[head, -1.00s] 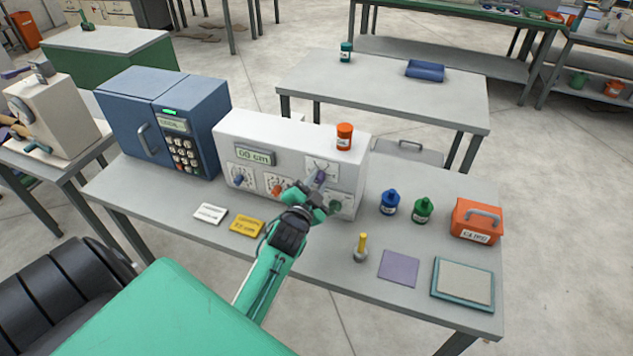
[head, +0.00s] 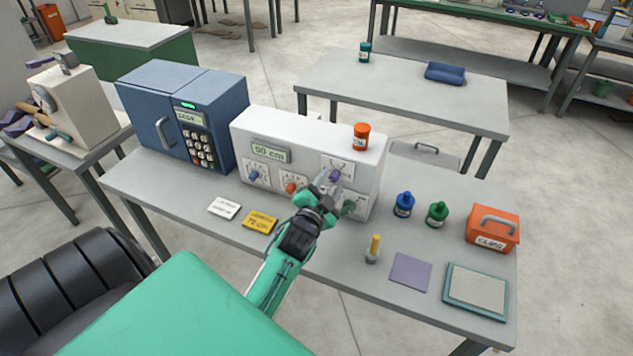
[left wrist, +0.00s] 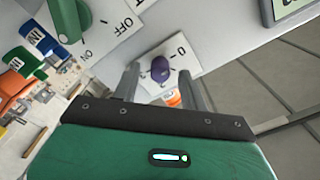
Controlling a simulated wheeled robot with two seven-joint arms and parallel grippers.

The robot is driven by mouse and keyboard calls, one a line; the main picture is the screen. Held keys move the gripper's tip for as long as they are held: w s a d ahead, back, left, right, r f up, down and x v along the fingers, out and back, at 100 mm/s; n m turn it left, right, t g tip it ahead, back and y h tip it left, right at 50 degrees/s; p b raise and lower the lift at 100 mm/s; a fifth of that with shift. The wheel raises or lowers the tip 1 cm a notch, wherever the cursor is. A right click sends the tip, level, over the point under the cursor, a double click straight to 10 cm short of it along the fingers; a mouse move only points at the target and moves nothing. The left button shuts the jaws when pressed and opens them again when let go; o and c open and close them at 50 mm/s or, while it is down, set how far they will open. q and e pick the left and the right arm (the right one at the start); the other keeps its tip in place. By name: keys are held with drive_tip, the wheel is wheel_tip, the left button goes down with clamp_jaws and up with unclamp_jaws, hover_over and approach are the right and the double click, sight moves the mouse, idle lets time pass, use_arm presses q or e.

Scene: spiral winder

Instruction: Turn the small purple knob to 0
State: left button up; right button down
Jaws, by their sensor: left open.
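The small purple knob (head: 334,176) sits on a white label plate on the front of the white spiral winder (head: 300,138). It also shows in the left wrist view (left wrist: 160,70), on a plate with a "0" mark beside it. My left gripper (head: 328,185) is in front of the knob. Its fingers are apart, one to each side of the knob in the left wrist view (left wrist: 158,85), and the gripper is empty. I cannot tell whether the fingers touch the knob. My right gripper is not in view.
The winder also has a display (head: 270,152), a blue knob (head: 253,176), an orange knob (head: 291,188) and a green handle (head: 349,207), close below my gripper. An orange bottle (head: 361,137) stands on top. Bottles and an orange box (head: 493,228) stand to the right.

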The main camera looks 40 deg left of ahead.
use_arm(q)
drive_tip(key=b+v, duration=0.3)
drive_tip(key=v, duration=0.9)
drive_tip(key=shift+s, duration=0.1)
